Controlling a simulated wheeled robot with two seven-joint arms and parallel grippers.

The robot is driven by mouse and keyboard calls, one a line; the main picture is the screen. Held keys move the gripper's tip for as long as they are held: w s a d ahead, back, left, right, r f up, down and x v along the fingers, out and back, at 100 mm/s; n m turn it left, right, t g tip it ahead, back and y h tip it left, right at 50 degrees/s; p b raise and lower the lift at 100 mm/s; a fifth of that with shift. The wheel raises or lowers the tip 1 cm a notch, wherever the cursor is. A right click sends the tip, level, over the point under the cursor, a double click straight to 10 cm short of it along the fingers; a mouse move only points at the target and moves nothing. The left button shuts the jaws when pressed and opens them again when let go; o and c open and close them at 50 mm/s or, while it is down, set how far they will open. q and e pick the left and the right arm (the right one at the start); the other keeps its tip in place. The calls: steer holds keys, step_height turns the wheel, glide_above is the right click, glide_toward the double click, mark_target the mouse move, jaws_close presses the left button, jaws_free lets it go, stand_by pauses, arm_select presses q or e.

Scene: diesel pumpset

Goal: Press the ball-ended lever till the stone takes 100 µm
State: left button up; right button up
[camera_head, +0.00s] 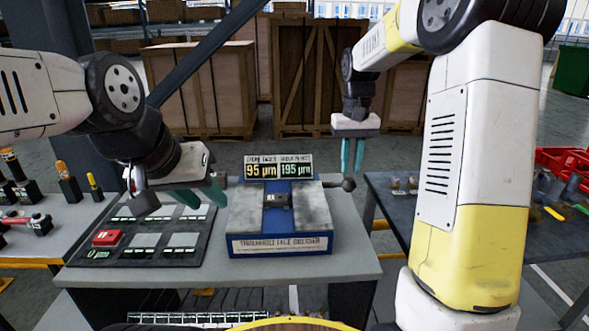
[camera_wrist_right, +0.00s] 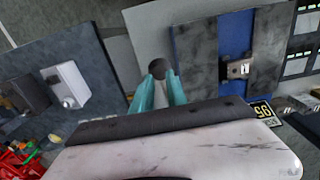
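The grinder (camera_head: 280,237), blue with grey side plates, sits on the bench in the head view. Its left display (camera_head: 261,170) reads 95 µm and its right display (camera_head: 296,169) reads 195 µm. The dark ball-ended lever (camera_head: 348,184) sticks out at its right side. My right gripper (camera_head: 352,172) points down just above the ball, its teal fingers parted. In the right wrist view the ball (camera_wrist_right: 157,68) shows between and beyond the fingertips; contact cannot be told. My left gripper (camera_head: 202,197) is open and empty, left of the grinder over a dark panel.
The dark panel (camera_head: 190,248) with a red block (camera_head: 106,238) lies left of the grinder. A side table (camera_head: 400,207) with small parts and red bins (camera_head: 565,160) stands at the right. Wooden crates (camera_head: 305,75) stand behind. My right arm covers part of the right side.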

steer(key=shift+f, duration=0.15)
steer(key=shift+f, duration=1.75)
step_height(320, 180, down, 6)
steer(key=s, duration=0.3)
steer(key=shift+r, duration=0.15)
step_height(320, 180, up, 13)
glide_above(350, 178)
steer(key=shift+f, duration=0.2)
stand_by(0.5)
